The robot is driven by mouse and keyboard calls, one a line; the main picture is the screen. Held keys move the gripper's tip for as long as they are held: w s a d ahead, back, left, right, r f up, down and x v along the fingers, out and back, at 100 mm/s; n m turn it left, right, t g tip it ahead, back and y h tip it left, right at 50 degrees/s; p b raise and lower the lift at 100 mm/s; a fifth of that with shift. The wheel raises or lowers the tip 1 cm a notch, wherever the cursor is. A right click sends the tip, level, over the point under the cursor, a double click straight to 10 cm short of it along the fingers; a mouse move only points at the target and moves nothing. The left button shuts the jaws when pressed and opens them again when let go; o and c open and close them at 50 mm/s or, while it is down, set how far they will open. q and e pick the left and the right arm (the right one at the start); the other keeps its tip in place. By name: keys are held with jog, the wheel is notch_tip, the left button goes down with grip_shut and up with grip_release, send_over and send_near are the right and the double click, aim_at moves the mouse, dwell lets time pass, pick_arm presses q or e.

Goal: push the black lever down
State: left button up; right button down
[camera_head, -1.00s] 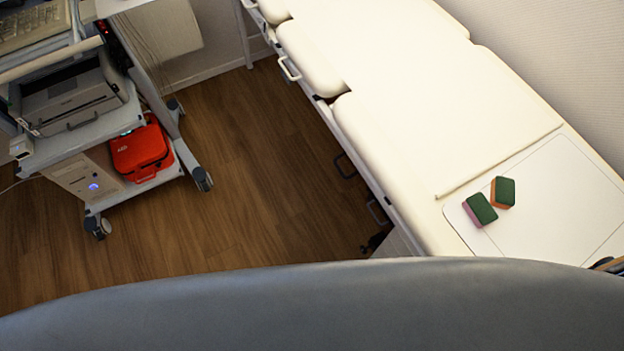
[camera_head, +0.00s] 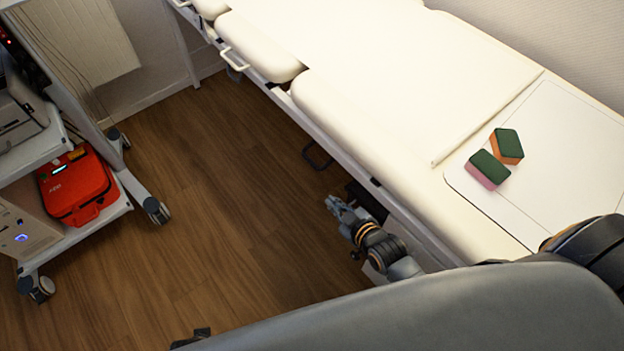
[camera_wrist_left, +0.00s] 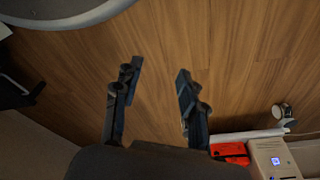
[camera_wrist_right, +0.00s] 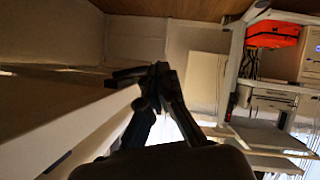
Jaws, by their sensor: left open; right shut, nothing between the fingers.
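A black loop-shaped lever (camera_head: 318,157) sticks out from the side of the cream couch (camera_head: 400,120) in the head view. A second dark part under the couch edge is partly hidden by my right arm. My right gripper (camera_head: 335,205) is shut and empty, beside the couch and nearer to me than the loop lever. In the right wrist view its fingertips (camera_wrist_right: 158,70) are together, and a dark bar (camera_wrist_right: 122,76) lies just left of them; I cannot tell whether they touch. My left gripper (camera_wrist_left: 156,70) is open and empty over the wooden floor.
A wheeled cart (camera_head: 125,195) with a red bag (camera_head: 75,187) stands at the left. Two green-topped sponges (camera_head: 507,146) (camera_head: 488,170) lie on the couch's white panel (camera_head: 570,130). The floor (camera_head: 220,200) between cart and couch is clear.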

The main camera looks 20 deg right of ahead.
pick_arm(q)
jog(key=w+b, duration=0.2)
jog(key=b, duration=0.1)
jog(key=shift+w+d+f+b, duration=0.1)
jog(key=shift+w+d+b, duration=0.05)
jog(key=shift+b, duration=0.2)
pick_arm(e)
notch_tip(320, 180, up, 7)
jog(key=w+a+n+t+y, duration=0.1)
jog(key=w+t, duration=0.1)
jog(key=shift+w+a+n+t, duration=0.2)
jog(key=shift+w+n+t, duration=0.1)
jog(key=shift+t, duration=0.1)
jog(key=b, duration=0.2)
send_over(313, 165)
jog(key=s+a, duration=0.2)
jog(key=a, duration=0.1)
notch_tip(313, 165, down, 2)
pick_arm(q)
notch_tip(313, 165, up, 12)
jog(key=w+t+b, duration=0.1)
jog(key=shift+w+b, duration=0.25)
jog(key=shift+b, duration=0.1)
pick_arm(e)
jog(key=shift+w+d+f, duration=0.2)
jog(key=shift+d+f, duration=0.4)
jog(key=shift+f, duration=0.35)
jog(key=shift+w+d+f, duration=0.2)
jog(key=shift+d+f, duration=0.4)
jog(key=shift+f, duration=0.3)
